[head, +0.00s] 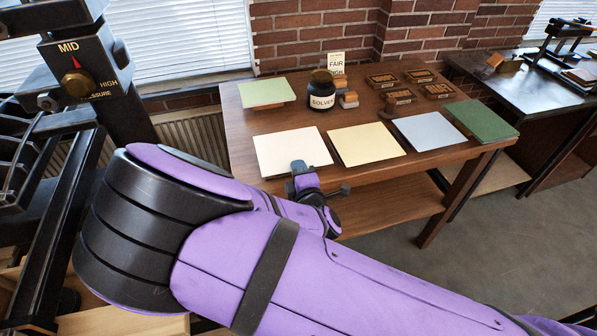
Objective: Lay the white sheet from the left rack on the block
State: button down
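A white, slightly cream sheet (284,153) lies at the front left of the wooden table, left of a yellow sheet (372,144). Any rack under it cannot be made out. My gripper (298,167) is at the white sheet's front right edge. Its fingertips are small and partly hidden, so I cannot tell whether they are open or shut on the edge. Several dark lettered blocks (398,97) stand at the back of the table. I cannot tell which block is the task's one; the press bed at the left is largely hidden by my arm.
A black press with a pressure dial (77,84) stands close at the left. A pale green sheet (266,92), a dark solvent jar (321,96), a blue-grey sheet (430,134) and a dark green sheet (482,120) are on the table (238,124). Another bench (500,83) stands right.

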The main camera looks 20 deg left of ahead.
jog(key=shift+s, duration=0.1)
jog(key=s+d+r, duration=0.3)
jog(key=s, duration=0.3)
jog(key=shift+d, duration=0.3)
dwell(0.6)
jog(key=shift+w, duration=0.1)
